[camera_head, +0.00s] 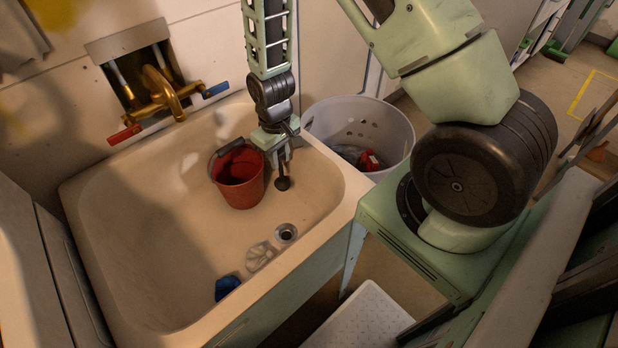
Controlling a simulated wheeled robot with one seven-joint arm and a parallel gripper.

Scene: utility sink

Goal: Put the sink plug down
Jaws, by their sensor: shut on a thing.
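The sink plug (282,183) is a small dark disc with a short stem. My gripper (279,163) is shut on it and holds it over the right part of the sink basin (150,240). The plug hangs beside the right side of the red bucket (243,183); I cannot tell whether they touch. The round metal drain (286,233) is open in the basin floor, below the plug in the picture. The plug's height above the basin floor is hard to judge.
A brass tap (162,92) with red and blue handles is on the wall behind. A blue object (227,287) and a pale flat item (260,256) lie near the drain. A white bin (372,125) stands right of the sink. The basin's left is clear.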

